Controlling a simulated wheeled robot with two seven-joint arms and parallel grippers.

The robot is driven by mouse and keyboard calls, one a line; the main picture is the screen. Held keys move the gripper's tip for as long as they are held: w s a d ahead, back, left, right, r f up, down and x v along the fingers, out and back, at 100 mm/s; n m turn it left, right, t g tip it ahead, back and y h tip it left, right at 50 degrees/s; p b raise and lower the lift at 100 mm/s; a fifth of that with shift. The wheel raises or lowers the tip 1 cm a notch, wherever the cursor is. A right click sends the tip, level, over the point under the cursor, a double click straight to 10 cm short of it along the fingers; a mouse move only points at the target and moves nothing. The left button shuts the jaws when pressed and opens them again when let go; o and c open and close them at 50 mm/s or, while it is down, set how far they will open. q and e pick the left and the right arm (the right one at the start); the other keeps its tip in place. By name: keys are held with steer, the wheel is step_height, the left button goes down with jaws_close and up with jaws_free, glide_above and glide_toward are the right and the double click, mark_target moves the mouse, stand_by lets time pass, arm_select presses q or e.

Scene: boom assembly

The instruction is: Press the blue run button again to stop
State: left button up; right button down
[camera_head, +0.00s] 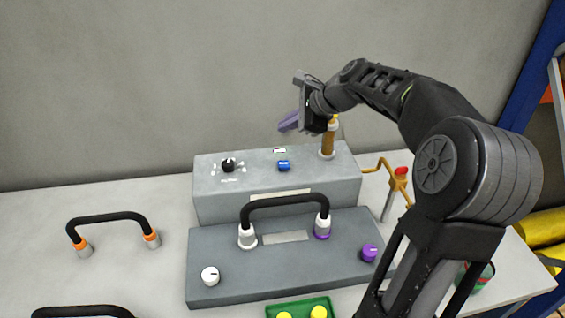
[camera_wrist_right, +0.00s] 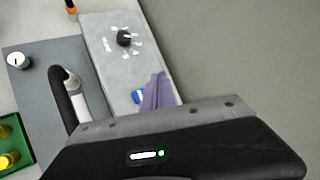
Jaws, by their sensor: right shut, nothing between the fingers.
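The blue run button (camera_head: 284,166) is on the top of the grey control box (camera_head: 215,180), right of a black dial (camera_head: 228,165). In the right wrist view the blue button (camera_wrist_right: 139,96) is partly hidden behind my purple fingers. My right gripper (camera_head: 284,127) is shut and empty, above and behind the button in the head view. Its purple fingertips (camera_wrist_right: 157,90) lie close to the button in the wrist view; they look apart from it in the head view. My left gripper is out of view.
A dark grey base (camera_head: 230,285) with a black cable (camera_head: 285,200) between two connectors stands in front of the box. A brass post (camera_head: 327,142) rises at the box's right. A green tray (camera_head: 300,303) sits in front. Another black cable (camera_head: 110,217) stands at left.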

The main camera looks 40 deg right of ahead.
steer(key=b, duration=0.6)
glide_above(287, 165)
step_height(287, 165, down, 7)
steer(key=shift+w+r, duration=0.1)
steer(key=shift+f+b, duration=0.6)
steer(key=shift+f, duration=0.35)
steer(key=shift+f, duration=0.15)
stand_by(0.8)
steer(key=shift+f, duration=0.3)
steer(key=shift+f+b, duration=0.55)
stand_by(0.7)
steer(key=shift+r, duration=0.1)
steer(key=shift+r+p, duration=0.9)
steer(key=shift+p, duration=0.05)
steer(key=shift+r, duration=0.1)
